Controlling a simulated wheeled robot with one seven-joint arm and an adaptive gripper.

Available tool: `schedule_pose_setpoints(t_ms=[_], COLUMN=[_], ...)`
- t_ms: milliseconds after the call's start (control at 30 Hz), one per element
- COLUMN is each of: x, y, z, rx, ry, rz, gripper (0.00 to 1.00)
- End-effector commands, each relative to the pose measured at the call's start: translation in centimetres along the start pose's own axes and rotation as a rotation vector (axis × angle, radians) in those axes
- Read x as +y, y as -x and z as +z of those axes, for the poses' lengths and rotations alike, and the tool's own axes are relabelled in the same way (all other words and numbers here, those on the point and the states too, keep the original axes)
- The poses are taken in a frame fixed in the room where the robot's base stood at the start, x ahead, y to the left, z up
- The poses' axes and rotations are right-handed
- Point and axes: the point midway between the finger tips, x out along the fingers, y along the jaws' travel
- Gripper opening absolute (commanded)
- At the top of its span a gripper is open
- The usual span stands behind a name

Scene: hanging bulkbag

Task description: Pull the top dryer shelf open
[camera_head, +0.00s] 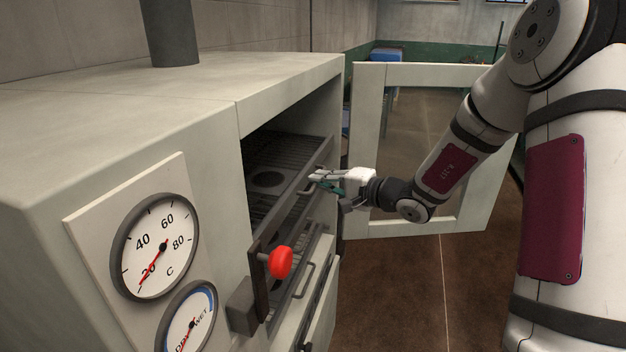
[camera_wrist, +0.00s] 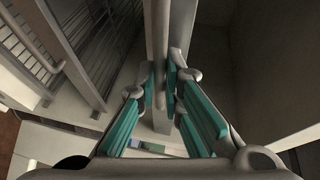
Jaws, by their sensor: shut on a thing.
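The top dryer shelf (camera_head: 268,158) is a dark slatted rack with a round hole, inside the open top of the pale dryer cabinet (camera_head: 200,110). Its front bar, with a handle, lies close to the cabinet's opening. My gripper (camera_head: 316,180) is at that handle. In the wrist view its teal-padded fingers (camera_wrist: 167,98) are closed around the grey handle bar (camera_wrist: 159,60). The exact contact is partly hidden by the fingers in the head view.
A glazed door (camera_head: 370,150) stands swung open to the right, behind my arm. A red knob (camera_head: 280,262) on a dark latch juts out at the cabinet's front. A lower shelf handle (camera_head: 304,280) shows below. Floor (camera_head: 400,290) in front is clear.

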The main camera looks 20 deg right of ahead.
Motion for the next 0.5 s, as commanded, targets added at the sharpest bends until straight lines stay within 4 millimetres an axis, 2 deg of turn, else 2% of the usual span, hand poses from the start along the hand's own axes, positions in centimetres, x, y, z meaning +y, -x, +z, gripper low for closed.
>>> schedule_pose_setpoints(t_ms=[500], x=[3.2], y=[14.2], z=[-6.0], rx=[0.007], ry=[-0.003], rz=[0.003], gripper=[0.0])
